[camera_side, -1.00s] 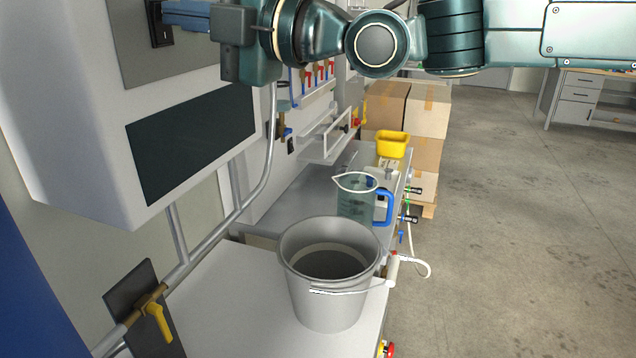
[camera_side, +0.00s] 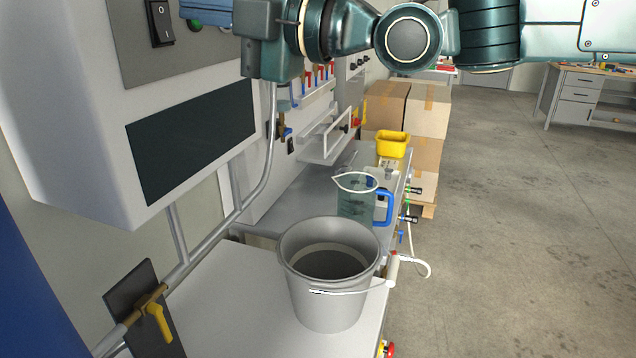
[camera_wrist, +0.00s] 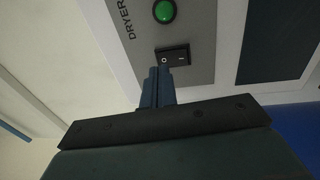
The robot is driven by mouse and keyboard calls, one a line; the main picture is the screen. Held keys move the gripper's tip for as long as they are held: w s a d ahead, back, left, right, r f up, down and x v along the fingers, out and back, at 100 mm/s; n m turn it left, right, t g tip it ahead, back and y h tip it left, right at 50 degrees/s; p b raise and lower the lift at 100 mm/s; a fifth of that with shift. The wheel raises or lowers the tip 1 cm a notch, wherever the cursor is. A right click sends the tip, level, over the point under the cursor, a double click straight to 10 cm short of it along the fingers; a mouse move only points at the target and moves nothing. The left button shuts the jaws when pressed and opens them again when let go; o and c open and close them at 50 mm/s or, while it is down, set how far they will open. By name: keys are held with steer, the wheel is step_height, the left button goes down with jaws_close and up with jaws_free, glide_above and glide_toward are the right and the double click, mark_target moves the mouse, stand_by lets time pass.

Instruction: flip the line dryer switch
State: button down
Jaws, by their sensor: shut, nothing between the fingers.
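The dryer switch (camera_side: 160,23) is a black rocker marked I and O on a grey panel, at the upper left of the side view. It also shows in the wrist view (camera_wrist: 181,55), below a green button and beside the lettering DRYER. I cannot tell for certain which half is pressed in. My gripper (camera_side: 184,10) has blue-grey fingers, shut and empty, pointing at the panel. In the side view a small gap shows between the fingertips and the switch. In the wrist view the fingertips (camera_wrist: 158,71) appear just at the switch's edge marked O.
A green button (camera_wrist: 164,11) sits close to the switch, partly behind my fingers in the side view. A dark window (camera_side: 192,140) is below the panel. A grey bucket (camera_side: 325,300), a jug (camera_side: 357,202) and a yellow bin (camera_side: 392,145) stand lower down.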

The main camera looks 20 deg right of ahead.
steer(key=s+d+r, duration=0.1)
steer(key=s+d, duration=0.7)
steer(key=shift+r, duration=0.2)
steer(key=shift+d, duration=0.1)
stand_by(0.4)
steer(key=s+d+f+m+g+h, duration=0.15)
steer(key=d+f+m+h, duration=0.25)
steer(key=d+f+m, duration=0.45)
steer(key=s+d+f+m+g+h, duration=0.1)
steer(key=s+d+f+m+h, duration=0.3)
steer(key=d, duration=0.7)
steer(key=s+d+f+m+g+h, duration=0.5)
steer(key=s+d+f+m, duration=0.8)
steer(key=s+f+m, duration=0.1)
steer(key=shift+s+d+g+h, duration=0.2)
steer(key=shift+s+g+h, duration=0.2)
steer(key=shift+s, duration=0.3)
steer(key=shift+f+m, duration=0.1)
steer(key=shift+m, duration=0.15)
